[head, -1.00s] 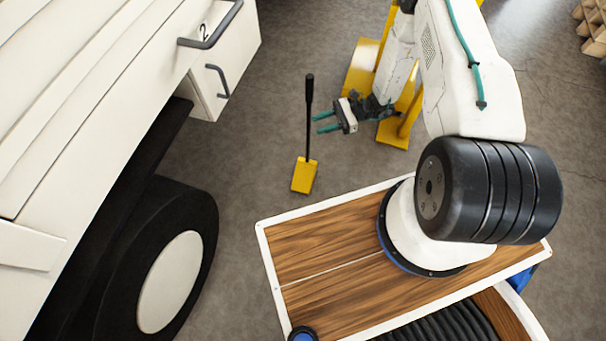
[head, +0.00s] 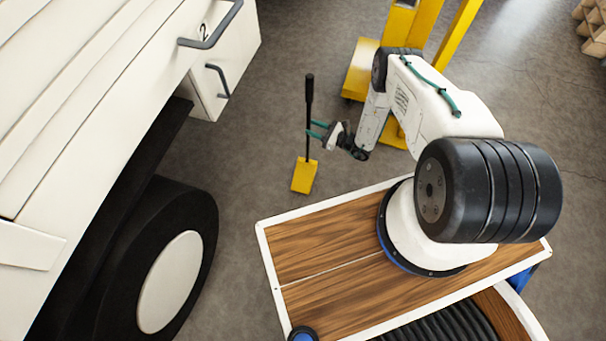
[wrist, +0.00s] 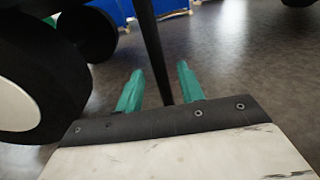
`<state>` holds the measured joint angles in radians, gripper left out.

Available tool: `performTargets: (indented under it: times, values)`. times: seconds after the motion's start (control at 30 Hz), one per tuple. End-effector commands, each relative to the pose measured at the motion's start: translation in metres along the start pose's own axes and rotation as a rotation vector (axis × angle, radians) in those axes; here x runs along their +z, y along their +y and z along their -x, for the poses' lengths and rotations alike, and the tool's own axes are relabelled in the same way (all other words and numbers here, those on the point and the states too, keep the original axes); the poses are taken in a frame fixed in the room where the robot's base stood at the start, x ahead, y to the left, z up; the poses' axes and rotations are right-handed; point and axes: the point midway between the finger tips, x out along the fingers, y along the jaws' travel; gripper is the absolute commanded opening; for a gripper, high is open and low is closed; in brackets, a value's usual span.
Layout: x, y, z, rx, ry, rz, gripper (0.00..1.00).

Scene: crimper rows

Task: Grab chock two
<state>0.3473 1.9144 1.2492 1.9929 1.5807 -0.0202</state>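The chock is a yellow block (head: 304,176) with a tall thin black handle (head: 309,105), upright on the floor beside the truck. A "2" is marked on the truck panel (head: 205,32) above. My gripper (head: 315,130) is at the handle's middle height, its teal fingers reaching left to it. In the wrist view the fingers (wrist: 160,90) are apart, and the black handle (wrist: 153,50) runs between them with a gap on each side. The yellow block is hidden in the wrist view.
The truck side with grey grab handles (head: 212,28) and a large black wheel (head: 185,250) fill the left. A yellow frame (head: 395,60) stands behind my arm. My wooden deck lies below. Grey floor around the chock is clear.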

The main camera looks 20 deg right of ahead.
Motion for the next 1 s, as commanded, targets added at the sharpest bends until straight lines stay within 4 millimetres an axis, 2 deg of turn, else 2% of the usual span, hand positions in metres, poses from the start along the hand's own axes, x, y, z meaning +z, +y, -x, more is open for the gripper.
performTargets:
  times: [0.1,0.2,0.43,0.47,0.5,0.6,1.0]
  values:
    - [0.000,0.000,-0.018,0.003,0.000,0.002,0.38]
    - [0.000,0.000,-0.026,0.003,0.001,0.000,0.38]
    - [0.000,0.000,-0.028,0.001,0.001,-0.001,0.38]
    - [0.000,0.000,-0.028,0.001,0.001,0.000,0.35]
    - [0.000,0.000,-0.028,0.001,0.001,0.000,0.24]
    - [0.000,0.000,-0.028,0.001,0.001,0.000,0.00]
    - [0.000,0.000,-0.028,0.002,0.001,0.000,0.00]
